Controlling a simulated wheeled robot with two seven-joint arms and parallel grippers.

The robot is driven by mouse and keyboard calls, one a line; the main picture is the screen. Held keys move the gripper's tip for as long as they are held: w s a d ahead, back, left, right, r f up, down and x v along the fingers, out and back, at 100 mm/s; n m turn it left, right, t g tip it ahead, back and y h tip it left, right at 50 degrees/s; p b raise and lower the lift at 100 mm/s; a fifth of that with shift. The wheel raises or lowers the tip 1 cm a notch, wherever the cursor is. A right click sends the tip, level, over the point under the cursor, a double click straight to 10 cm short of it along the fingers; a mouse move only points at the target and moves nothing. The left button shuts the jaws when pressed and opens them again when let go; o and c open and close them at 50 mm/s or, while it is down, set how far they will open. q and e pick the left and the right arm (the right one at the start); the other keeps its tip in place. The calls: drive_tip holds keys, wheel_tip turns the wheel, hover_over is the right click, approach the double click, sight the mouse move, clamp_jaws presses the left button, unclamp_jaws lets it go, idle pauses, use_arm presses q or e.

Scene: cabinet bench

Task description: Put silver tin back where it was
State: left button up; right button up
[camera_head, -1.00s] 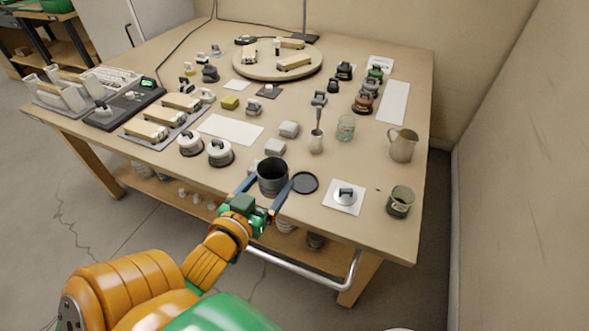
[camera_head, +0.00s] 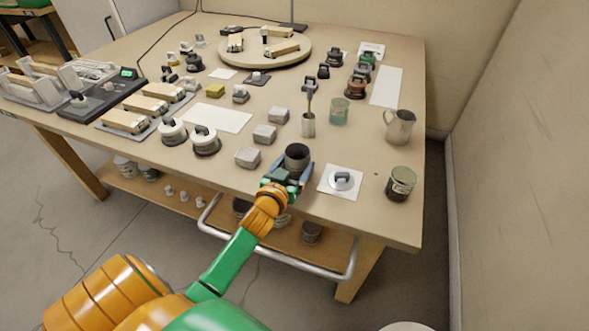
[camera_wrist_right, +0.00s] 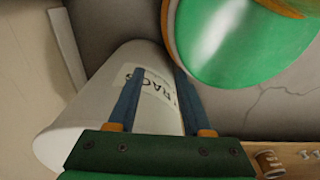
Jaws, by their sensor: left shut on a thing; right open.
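The silver tin (camera_head: 297,158) shows in the head view as a dark grey, open-topped can, upright near the front edge of the bench. My left gripper (camera_head: 292,172) is shut on it, with a blue finger on each side. The tin covers the spot of the dark round disc seen earlier; the disc is now hidden. I cannot tell whether the tin's base touches down. My right gripper (camera_wrist_right: 155,85) is open and empty in the right wrist view, off the bench. It is not in the head view.
Grey blocks (camera_head: 248,157) are to the left. A white lettered cylinder (camera_wrist_right: 100,95) is beyond my right fingers.

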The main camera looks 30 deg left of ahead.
use_arm(q)
drive_tip(key=shift+f, duration=0.15)
drive_tip(key=shift+f, duration=0.1)
drive_tip(key=o, duration=1.4)
drive_tip(key=shift+o, duration=0.2)
drive_tip(key=shift+s, duration=0.25)
drive_tip(key=p+v, duration=0.1)
drive_tip(key=v, duration=1)
drive_tip(key=shift+s+r, duration=0.3)
drive_tip(key=shift+d, duration=0.1)
